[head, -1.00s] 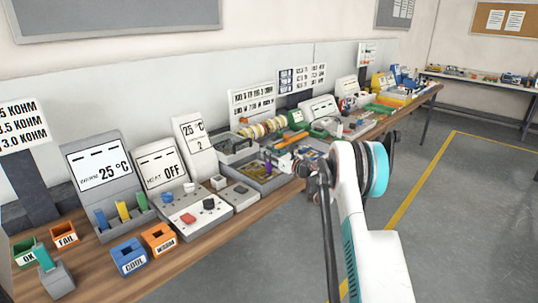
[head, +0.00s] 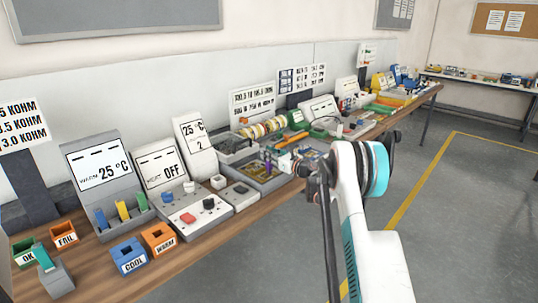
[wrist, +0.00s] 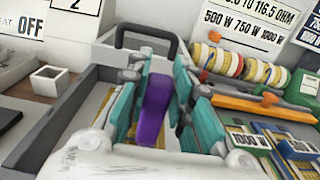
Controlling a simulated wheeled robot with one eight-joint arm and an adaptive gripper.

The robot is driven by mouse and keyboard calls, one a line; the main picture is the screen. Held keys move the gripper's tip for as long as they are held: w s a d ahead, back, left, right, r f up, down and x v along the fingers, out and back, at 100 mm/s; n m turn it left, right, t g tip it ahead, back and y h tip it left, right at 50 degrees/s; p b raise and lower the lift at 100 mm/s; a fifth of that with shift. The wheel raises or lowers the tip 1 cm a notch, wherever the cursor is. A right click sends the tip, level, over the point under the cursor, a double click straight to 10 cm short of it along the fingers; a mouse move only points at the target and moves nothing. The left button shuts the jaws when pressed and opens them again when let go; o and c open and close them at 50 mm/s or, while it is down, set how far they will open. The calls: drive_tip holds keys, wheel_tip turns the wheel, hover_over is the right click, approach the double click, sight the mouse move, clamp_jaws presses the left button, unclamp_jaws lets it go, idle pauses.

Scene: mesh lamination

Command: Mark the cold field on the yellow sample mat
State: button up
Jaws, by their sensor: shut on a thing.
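My gripper (wrist: 160,105) is shut on a purple piece (wrist: 153,110), seen in the wrist view upright between the teal fingers. The lower end of the piece is hidden by the gripper body. It is over a grey-walled tray (wrist: 45,125). In the head view, the tray (head: 283,181) stands near the bench's front edge, with a yellowish surface (head: 259,172) inside that may be the sample mat. My arm hides part of that area. Any mark on it is too small to tell.
A grey box with a dark handle (wrist: 147,42) stands behind the gripper. Wire spools (wrist: 240,66) and a component tray (wrist: 250,142) lie to the right. In the head view, COOL (head: 129,256) and WARM (head: 159,239) bins and a HEAT OFF display (head: 161,166) are at left.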

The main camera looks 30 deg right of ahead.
idle(0.4)
drive_tip(key=shift+r+p, duration=1.45)
drive_tip(key=shift+r, duration=2.05)
